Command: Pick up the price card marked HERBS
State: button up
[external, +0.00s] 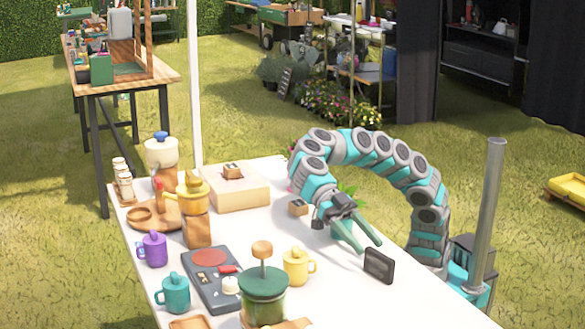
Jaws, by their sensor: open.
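A small dark card (379,265) stands upright on the white table (335,290) near its right edge. It looks like a price card, but no marking on it can be read from here. My gripper (369,247) is open and empty, with its two green fingers pointing down and right. The fingertips are just above and behind the card; I cannot tell whether they touch it. Two small wooden items with dark faces, one on the table (298,208) and one on a pale box (245,189), also show no readable marking.
A yellow mug (297,267) and a green lidded jar (264,297) stand left of the card. A dark tray (212,279), a purple mug (152,250) and a teal mug (174,294) are farther left. A metal post (489,215) rises at the right. The table around the card is clear.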

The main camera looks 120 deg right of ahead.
aim_at(374, 250)
jog(key=x, duration=0.5)
jog(key=shift+s+a+p, duration=0.1)
jog(key=shift+a+p, duration=0.25)
jog(key=shift+p, duration=0.05)
jog(key=shift+c, duration=0.2)
grip_shut()
